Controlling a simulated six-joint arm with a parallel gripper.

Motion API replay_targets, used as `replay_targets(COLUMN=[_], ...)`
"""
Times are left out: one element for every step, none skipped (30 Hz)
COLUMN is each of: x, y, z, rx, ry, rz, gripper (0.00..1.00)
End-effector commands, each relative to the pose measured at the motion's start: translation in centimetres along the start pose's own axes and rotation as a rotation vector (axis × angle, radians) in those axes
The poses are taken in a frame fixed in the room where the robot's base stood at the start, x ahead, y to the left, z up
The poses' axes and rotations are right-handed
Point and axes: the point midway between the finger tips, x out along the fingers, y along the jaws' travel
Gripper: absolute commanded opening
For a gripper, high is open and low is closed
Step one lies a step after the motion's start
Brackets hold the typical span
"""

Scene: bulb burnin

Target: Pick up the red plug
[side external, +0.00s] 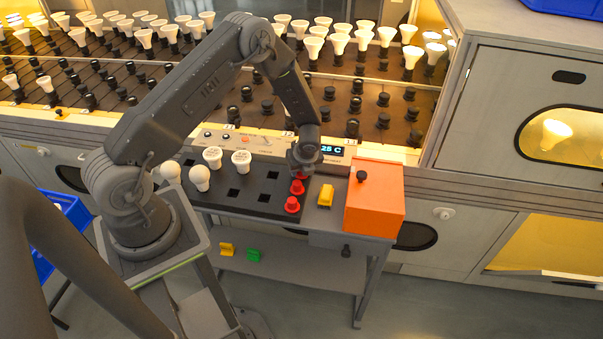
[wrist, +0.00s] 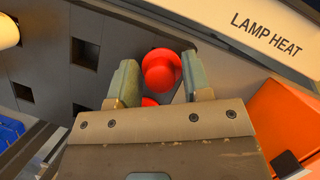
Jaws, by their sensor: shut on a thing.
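Several red plugs stand in a column at the right end of the dark socketed board (side external: 232,204). My gripper (side external: 302,168) points down over the rearmost of them and is shut on that red plug (wrist: 161,70), whose round head shows between the two fingers (wrist: 161,82) in the wrist view. Two more red plugs, a middle one (side external: 297,187) and a front one (side external: 292,205), stand just in front of it in the side view. In the wrist view a second red plug (wrist: 149,102) is mostly hidden by my gripper body. The held plug's lower part is hidden.
A yellow block (side external: 325,196) and an orange box (side external: 375,200) stand close to the right. White bulbs (side external: 212,156) stand on the left of the board. A panel with a temperature display (side external: 331,150) lies just behind. Empty square holes lie left of the plugs.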

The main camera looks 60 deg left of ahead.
Motion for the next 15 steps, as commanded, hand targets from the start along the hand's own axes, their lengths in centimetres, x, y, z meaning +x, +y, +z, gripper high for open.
replay_targets(x=[0.0,0.0,0.0,0.0,-0.1,-0.2,-0.3,-0.4,-0.7,-0.9,-1.2,-1.6,-2.0,-2.5,-3.1], y=[0.0,0.0,0.0,0.0,0.0,0.0,0.0,0.0,0.0,0.0,0.0,-0.1,-0.1,-0.1,-0.1], z=[0.0,0.0,0.0,0.0,0.0,0.1,0.1,0.2,0.3,0.4,0.5,0.8,0.9,1.1,1.4], rx=[0.0,0.0,0.0,0.0,0.0,0.0,-0.001,-0.001,-0.001,-0.001,-0.001,-0.002,-0.003,-0.003,-0.002], ry=[0.0,0.0,0.0,0.0,0.0,-0.001,-0.001,-0.001,-0.001,-0.002,-0.002,-0.002,-0.002,-0.003,-0.003], rz=[0.0,0.0,0.0,0.0,0.0,-0.001,-0.001,-0.001,-0.001,-0.001,-0.001,-0.002,-0.002,-0.002,-0.003], gripper=[0.22,0.22,0.22,0.22,0.22,0.22,0.22,0.22,0.22,0.22,0.22,0.22,0.22,0.22,0.22])
